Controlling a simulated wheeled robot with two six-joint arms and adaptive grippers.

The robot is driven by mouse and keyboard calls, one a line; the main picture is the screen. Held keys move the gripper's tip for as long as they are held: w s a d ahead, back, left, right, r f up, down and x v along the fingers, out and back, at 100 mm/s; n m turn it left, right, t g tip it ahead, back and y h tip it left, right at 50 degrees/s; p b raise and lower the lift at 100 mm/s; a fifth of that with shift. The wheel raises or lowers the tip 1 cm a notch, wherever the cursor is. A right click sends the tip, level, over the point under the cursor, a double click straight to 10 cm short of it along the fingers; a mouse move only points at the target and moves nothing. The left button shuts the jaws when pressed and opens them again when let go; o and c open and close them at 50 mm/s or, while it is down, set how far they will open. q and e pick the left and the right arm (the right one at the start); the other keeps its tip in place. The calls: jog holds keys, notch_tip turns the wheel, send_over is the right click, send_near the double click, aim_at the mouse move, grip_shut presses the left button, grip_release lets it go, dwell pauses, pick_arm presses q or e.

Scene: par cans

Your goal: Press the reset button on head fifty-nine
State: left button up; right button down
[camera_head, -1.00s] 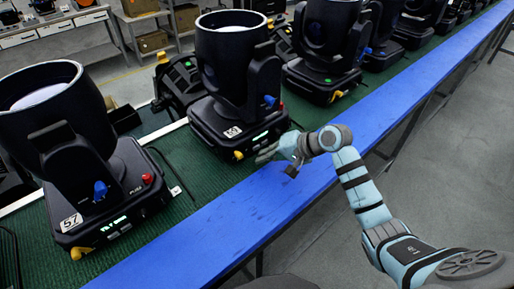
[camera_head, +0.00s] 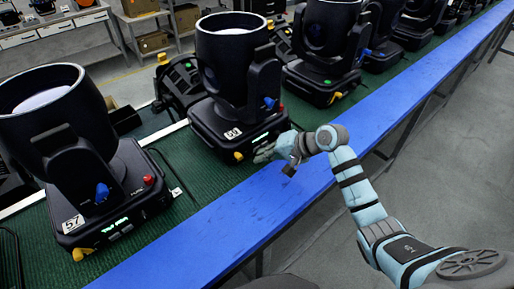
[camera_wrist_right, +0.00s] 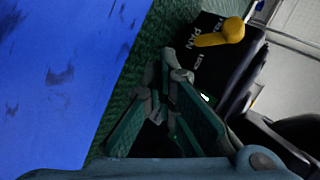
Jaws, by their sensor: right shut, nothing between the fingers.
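Head fifty-nine is a black moving-head light (camera_head: 228,62); its white label (camera_head: 232,133) appears to read 59. My right gripper (camera_head: 258,155) is shut and empty, close in front of the base's front face, right of the yellow knob. In the right wrist view, the shut fingers (camera_wrist_right: 172,72) are beside the dark base with the yellow knob (camera_wrist_right: 222,35) and a small lit patch (camera_wrist_right: 205,98). I cannot make out a reset button or tell contact. My left gripper is not in view.
Head 57 (camera_head: 50,110) stands at left; another head (camera_head: 325,45) stands to the right, with more beyond. They sit on a green mat (camera_head: 200,165) behind a blue table edge strip (camera_head: 210,235). Grey floor lies clear at right.

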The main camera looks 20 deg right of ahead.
jog(key=shift+w+a, duration=0.15)
jog(key=shift+w, duration=0.2)
dwell(0.7)
jog(key=shift+s, duration=0.1)
jog(key=shift+s+d+r+p, duration=0.1)
jog(key=shift+s+d+p, duration=0.1)
jog(key=shift+s+p, duration=0.55)
jog(key=shift+s+d+p, duration=0.35)
jog(key=shift+s+p, duration=0.3)
jog(key=shift+p, duration=0.45)
jog(key=shift+s+d+p, duration=0.3)
jog(key=shift+s+p, duration=0.3)
jog(key=shift+s, duration=0.25)
jog(key=shift+s+d+p, duration=0.25)
jog(key=shift+s+p, duration=0.35)
jog(key=shift+s, duration=0.2)
